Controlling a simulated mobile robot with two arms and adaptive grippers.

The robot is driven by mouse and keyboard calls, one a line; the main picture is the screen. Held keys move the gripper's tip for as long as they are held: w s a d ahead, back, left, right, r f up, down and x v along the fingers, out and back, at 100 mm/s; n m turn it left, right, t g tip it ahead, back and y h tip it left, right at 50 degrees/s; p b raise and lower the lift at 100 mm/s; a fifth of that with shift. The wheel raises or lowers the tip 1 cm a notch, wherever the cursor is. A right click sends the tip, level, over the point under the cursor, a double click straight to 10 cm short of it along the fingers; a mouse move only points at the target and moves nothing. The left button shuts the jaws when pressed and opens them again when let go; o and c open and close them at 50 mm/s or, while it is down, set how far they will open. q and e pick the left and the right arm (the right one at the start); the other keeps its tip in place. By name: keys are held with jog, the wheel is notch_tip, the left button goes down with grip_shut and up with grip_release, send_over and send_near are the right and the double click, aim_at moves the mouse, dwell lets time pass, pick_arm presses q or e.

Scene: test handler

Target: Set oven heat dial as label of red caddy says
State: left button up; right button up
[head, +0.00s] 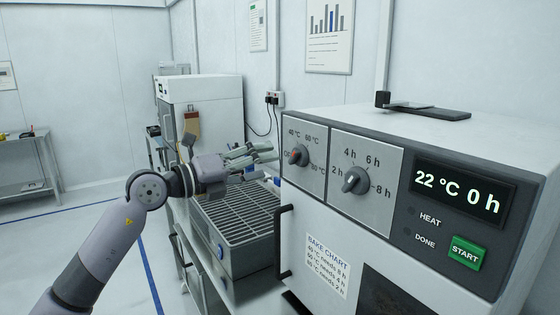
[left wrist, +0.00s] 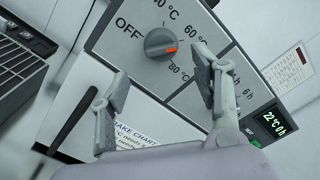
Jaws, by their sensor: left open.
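The oven (head: 455,137) stands at the right. Its heat dial (head: 299,155) is a dark grey knob with an orange mark, ringed by OFF, 40, 60 and 80 °C. In the left wrist view the heat dial (left wrist: 160,43) lies beyond the fingertips, its orange mark on the side away from OFF. I cannot tell the exact setting. My left gripper (head: 268,154) is open and empty, just left of the dial and apart from it; its spread fingers (left wrist: 160,78) show in the wrist view. No red caddy is visible. My right gripper is not in view.
The time dial (head: 355,181) sits right of the heat dial. The display (head: 458,193) reads 22 °C 0 h, above a green START button (head: 467,252). A bake chart (head: 327,266) is below the dials. A door handle (head: 282,242) juts out near a grated unit (head: 240,215).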

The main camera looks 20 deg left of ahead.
pick_arm(q)
jog(key=shift+v, duration=2.1)
